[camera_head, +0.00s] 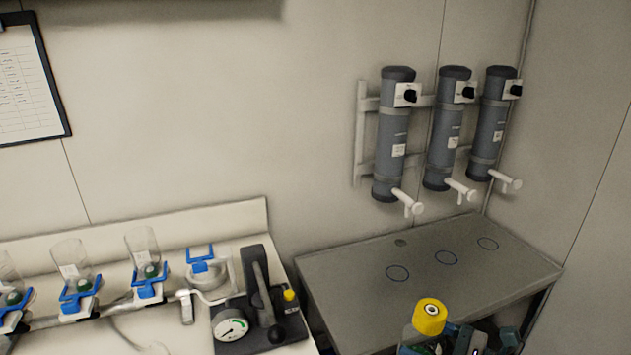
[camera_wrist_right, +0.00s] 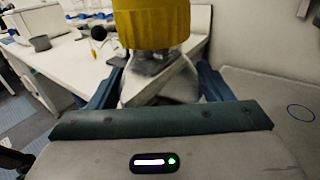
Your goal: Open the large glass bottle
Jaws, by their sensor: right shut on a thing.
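The large glass bottle has a yellow cap (camera_head: 430,316) with a pale ring and dark centre on top. Its clear glass (camera_head: 410,336) shows just below, at the bottom edge of the head view. The cap is on the bottle and fills the top middle of the right wrist view (camera_wrist_right: 152,22). My right gripper (camera_head: 478,343) is beside the bottle, partly cut off by the frame. In the wrist view its two blue fingers (camera_wrist_right: 160,68) sit either side of the glass just under the cap, shut on the bottle. The bottle's lower part is hidden. My left gripper is not in view.
A grey table (camera_head: 350,285) with several dark ring marks stands at the right and looks clear. Three grey cylinders (camera_head: 393,135) with white taps hang above it. The left bench holds a pressure gauge (camera_head: 231,326) and clear funnels (camera_head: 142,248) in blue clamps.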

